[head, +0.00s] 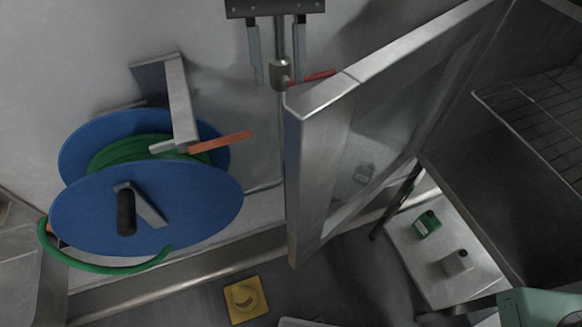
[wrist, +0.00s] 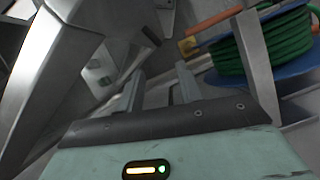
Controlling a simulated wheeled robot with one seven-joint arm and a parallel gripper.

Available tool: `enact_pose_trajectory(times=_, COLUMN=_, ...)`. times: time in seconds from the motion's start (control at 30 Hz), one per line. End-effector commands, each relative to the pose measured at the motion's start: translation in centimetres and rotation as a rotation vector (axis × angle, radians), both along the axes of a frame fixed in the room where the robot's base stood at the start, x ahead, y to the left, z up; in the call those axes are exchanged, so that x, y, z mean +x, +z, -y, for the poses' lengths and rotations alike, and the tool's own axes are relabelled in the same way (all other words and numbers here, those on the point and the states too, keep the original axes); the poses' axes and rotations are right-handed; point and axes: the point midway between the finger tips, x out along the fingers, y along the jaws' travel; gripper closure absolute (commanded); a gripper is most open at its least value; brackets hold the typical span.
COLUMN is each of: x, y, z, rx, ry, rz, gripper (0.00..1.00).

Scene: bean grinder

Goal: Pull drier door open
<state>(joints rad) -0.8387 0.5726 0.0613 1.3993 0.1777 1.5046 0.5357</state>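The drier door (head: 325,140) is a steel frame with a glass pane. It stands swung wide open in the head view, away from the drier's dark interior (head: 500,165) at the right. A steel frame at the left of the wrist view looks like this door (wrist: 35,80). My gripper (head: 278,80) hangs at the top of the head view, to the left of the door and apart from it. Its two fingers are spread with nothing between them, as the wrist view (wrist: 160,72) also shows. The door's handle cannot be made out clearly.
A blue hose reel (head: 150,210) with green hose is at the left on the wall. A pipe valve with a red lever (head: 312,77) is behind my gripper. A yellow floor sign (head: 245,299) and a low shelf with small bottles (head: 427,224) are below.

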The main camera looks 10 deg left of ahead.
Motion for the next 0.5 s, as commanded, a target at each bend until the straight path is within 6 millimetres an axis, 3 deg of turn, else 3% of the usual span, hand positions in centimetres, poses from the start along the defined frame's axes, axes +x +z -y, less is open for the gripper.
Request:
enact_pose_trajectory(times=0.03, x=0.0, y=-1.2, z=0.0, rx=0.0, ry=0.0, rz=0.0, gripper=0.64)
enact_pose_trajectory(times=0.37, x=-0.7, y=-3.1, z=0.2, rx=-0.003, ry=0.002, rz=-0.002, gripper=0.64)
enact_pose_trajectory(times=0.5, x=-1.7, y=-5.5, z=0.6, rx=-0.004, ry=0.002, rz=-0.003, gripper=0.64)
